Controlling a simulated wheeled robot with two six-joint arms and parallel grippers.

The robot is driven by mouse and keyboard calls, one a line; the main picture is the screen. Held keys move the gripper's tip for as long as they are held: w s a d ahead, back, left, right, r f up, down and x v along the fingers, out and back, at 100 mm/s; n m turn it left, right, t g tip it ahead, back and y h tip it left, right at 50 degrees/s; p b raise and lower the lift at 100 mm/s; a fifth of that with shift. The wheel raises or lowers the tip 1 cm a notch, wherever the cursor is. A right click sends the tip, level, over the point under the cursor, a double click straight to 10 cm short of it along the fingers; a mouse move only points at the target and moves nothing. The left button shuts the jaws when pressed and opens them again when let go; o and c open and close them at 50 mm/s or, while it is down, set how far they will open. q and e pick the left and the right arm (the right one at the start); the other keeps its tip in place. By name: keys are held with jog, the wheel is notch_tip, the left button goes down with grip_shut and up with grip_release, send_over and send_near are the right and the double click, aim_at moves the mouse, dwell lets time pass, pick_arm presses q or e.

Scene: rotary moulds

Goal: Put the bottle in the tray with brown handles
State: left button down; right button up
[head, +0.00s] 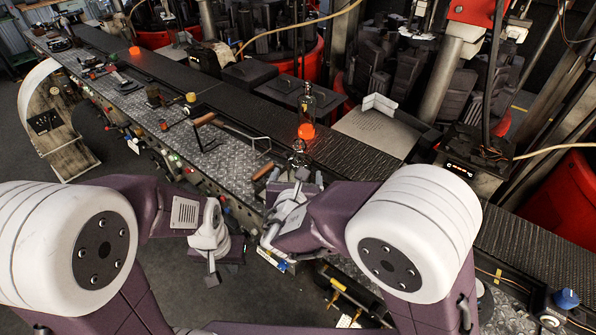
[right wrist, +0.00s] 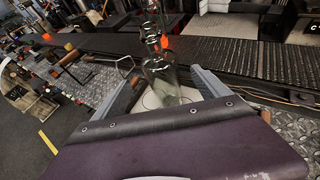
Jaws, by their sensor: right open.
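A clear glass bottle (right wrist: 160,80) stands between the spread fingers of my right gripper (right wrist: 167,95) in the right wrist view. It also shows, partly hidden, in the head view (head: 299,156), just beyond my right gripper (head: 296,190), which is open. Whether a finger touches the glass is unclear. Brown handles (head: 205,119) and (head: 263,171) with thin dark bars between them lie on the metal plate left of the bottle; I cannot make out a tray floor. My left gripper (head: 212,268) hangs in front of the bench edge, its jaws unclear.
Another glass bottle (head: 307,104) with a glowing orange lower part stands behind, by the dark conveyor (head: 235,105). A glowing orange piece (head: 134,51) is farther along. Tools and small parts clutter the plate at left. Machinery fills the back.

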jog(key=shift+s, duration=0.1)
